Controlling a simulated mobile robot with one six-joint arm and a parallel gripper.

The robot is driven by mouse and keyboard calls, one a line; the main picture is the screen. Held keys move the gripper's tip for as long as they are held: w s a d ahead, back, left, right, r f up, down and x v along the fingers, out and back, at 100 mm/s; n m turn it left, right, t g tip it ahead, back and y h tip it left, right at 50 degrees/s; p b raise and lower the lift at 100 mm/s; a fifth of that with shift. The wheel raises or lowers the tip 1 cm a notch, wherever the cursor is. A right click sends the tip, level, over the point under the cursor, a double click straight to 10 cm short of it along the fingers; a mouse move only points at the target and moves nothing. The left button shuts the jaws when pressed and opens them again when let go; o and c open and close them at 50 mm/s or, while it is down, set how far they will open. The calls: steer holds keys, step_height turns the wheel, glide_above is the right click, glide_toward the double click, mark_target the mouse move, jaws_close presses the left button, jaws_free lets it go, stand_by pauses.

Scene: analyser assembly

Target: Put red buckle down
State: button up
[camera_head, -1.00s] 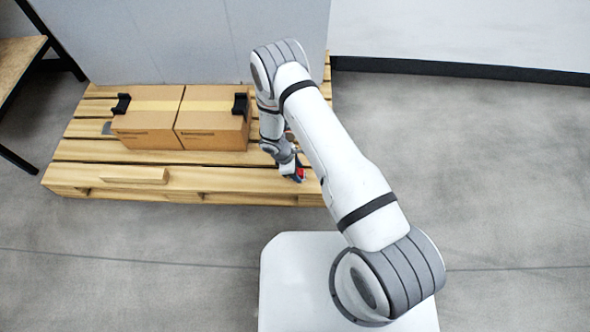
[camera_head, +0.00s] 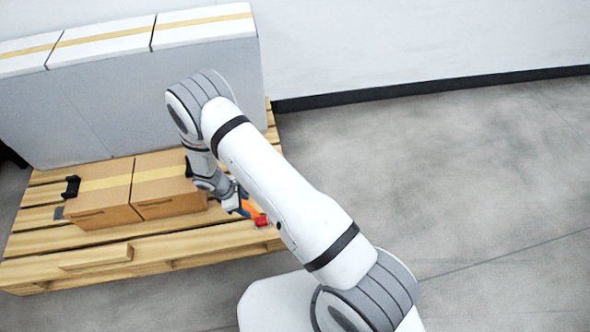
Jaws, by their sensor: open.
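The red buckle (camera_head: 263,221) is a small red piece at the right front edge of the wooden pallet (camera_head: 200,243). It shows just left of my upper arm. My gripper (camera_head: 245,207) is right beside it, pointing down toward the pallet's right end, with its jaws open. An orange piece (camera_head: 253,209) shows between the gripper and the red buckle; I cannot tell what it belongs to. The fingertips are small and partly hidden, and I cannot tell whether they touch the buckle.
Two brown cardboard boxes (camera_head: 105,212) stand on the pallet left of my gripper, with a black clip-like piece (camera_head: 71,187) at their left. Tall white boxes (camera_head: 150,95) stand behind them. A loose wood block (camera_head: 95,257) lies at the front. Floor at right is clear.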

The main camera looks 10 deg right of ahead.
steer(key=s+d+r+m+y, duration=0.1)
steer(key=d+r+m, duration=0.4)
steer(key=r, duration=0.9)
steer(key=d+r+m+y, duration=0.1)
steer(key=d+r+m, duration=0.4)
steer(key=r, duration=0.9)
steer(key=s+d+r+m+y, duration=0.1)
steer(key=s+d+r+m, duration=0.2)
steer(key=s+r, duration=0.4)
steer(key=s+d+r+m+t+y, duration=0.1)
steer(key=s+d+r+m, duration=0.3)
steer(key=s+r, duration=0.4)
steer(key=s+d, duration=0.1)
steer(key=s, duration=0.2)
steer(key=shift+s, duration=0.15)
steer(key=shift+d, duration=0.1)
steer(key=shift+c, duration=0.4)
